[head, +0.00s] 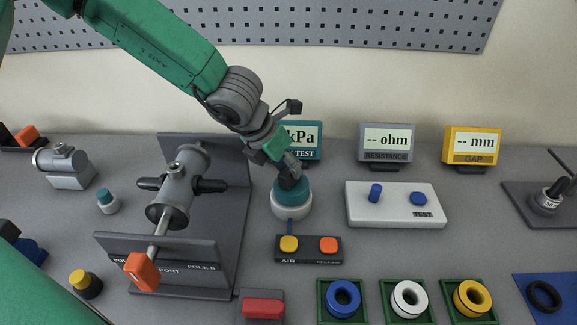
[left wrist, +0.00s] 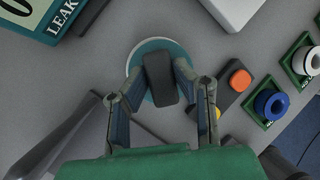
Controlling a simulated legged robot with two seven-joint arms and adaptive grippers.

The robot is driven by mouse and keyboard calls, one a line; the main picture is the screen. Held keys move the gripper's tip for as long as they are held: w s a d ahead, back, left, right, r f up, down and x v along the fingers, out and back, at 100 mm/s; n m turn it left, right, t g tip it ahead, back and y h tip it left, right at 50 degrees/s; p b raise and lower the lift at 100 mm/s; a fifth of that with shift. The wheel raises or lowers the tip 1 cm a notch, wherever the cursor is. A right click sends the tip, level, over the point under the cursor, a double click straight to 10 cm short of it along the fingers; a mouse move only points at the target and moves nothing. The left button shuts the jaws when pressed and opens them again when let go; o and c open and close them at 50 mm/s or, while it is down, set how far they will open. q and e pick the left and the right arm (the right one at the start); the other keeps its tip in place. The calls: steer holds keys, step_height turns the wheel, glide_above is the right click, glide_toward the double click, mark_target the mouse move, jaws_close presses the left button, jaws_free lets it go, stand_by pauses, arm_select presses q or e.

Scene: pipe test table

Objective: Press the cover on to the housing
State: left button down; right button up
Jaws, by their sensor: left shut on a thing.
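A teal round cover (head: 291,190) with a dark block-shaped grip on top is over a white round housing (head: 292,210), right of the grey fixture. In the left wrist view the teal cover (left wrist: 153,47) shows with a pale rim around it. My left gripper (head: 287,174) comes down from above, its fingers shut on the dark grip (left wrist: 160,78). The cover looks level and in line with the housing. I cannot tell whether it is fully seated, as the seam is too small to judge. My right gripper is not in view.
An air box (head: 308,249) with two buttons stands just in front. A fixture (head: 222,245) holding a grey pipe body (head: 180,185) is close on the left. Gauge displays (head: 386,142) stand behind. A white test block (head: 395,206) is at the right, with ring trays (head: 365,318) in front.

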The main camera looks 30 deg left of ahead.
arm_select(q)
steer(key=shift+s+a+f, duration=0.1)
steer(key=shift+f, duration=0.1)
stand_by(0.3)
steer(key=c, duration=1.2)
jaws_free()
steer(key=shift+o, duration=0.2)
steer(key=shift+a, duration=0.1)
steer(key=o, duration=0.4)
steer(key=shift+r, duration=0.1)
